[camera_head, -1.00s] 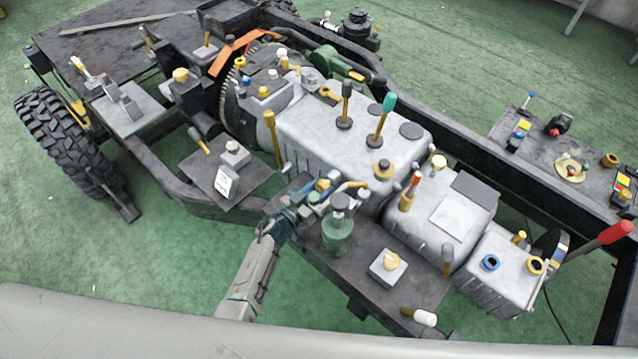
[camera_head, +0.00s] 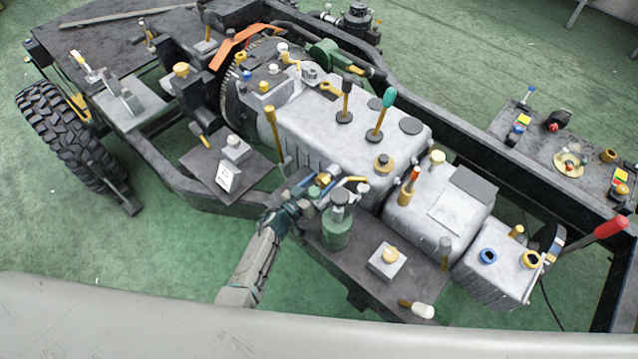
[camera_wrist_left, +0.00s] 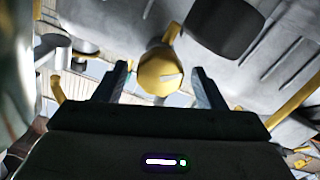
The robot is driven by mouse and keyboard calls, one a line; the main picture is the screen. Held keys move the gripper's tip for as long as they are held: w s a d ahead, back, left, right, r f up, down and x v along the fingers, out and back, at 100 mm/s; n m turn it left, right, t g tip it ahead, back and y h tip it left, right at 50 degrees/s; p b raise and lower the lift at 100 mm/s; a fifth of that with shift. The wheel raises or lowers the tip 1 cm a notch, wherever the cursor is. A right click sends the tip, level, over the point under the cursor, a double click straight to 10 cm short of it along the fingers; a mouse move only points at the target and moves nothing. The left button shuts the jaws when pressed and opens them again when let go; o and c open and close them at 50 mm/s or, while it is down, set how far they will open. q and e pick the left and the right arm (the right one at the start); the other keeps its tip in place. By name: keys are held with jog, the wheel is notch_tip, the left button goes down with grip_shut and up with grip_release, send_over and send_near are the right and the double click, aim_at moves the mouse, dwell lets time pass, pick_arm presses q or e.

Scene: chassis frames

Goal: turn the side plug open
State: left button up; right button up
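A round yellow plug (camera_wrist_left: 160,72) with a pale mark on its face shows in the left wrist view, on the side of the grey gearbox housing (camera_head: 325,130). I take it to be the side plug. My left gripper (camera_wrist_left: 161,84) is open, with one dark finger on each side of the plug and a visible gap to each. In the head view my left gripper (camera_head: 322,186) is at the near side of the housing, behind the green bottle-like part (camera_head: 338,232). There its fingers and the plug are largely hidden or too small to tell apart. My right gripper is not in view.
The green part stands on a dark side plate (camera_head: 400,285) close to my left gripper. A grey block with a yellow knob (camera_head: 388,258) is to its right. Levers, one with a teal knob (camera_head: 389,98), rise from the housing. Green floor at the lower left is free.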

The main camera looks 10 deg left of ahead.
pick_arm(q)
jog(key=b+v, duration=0.1)
jog(key=v, duration=0.9)
jog(key=shift+s+a, duration=0.2)
jog(key=shift+s, duration=0.15)
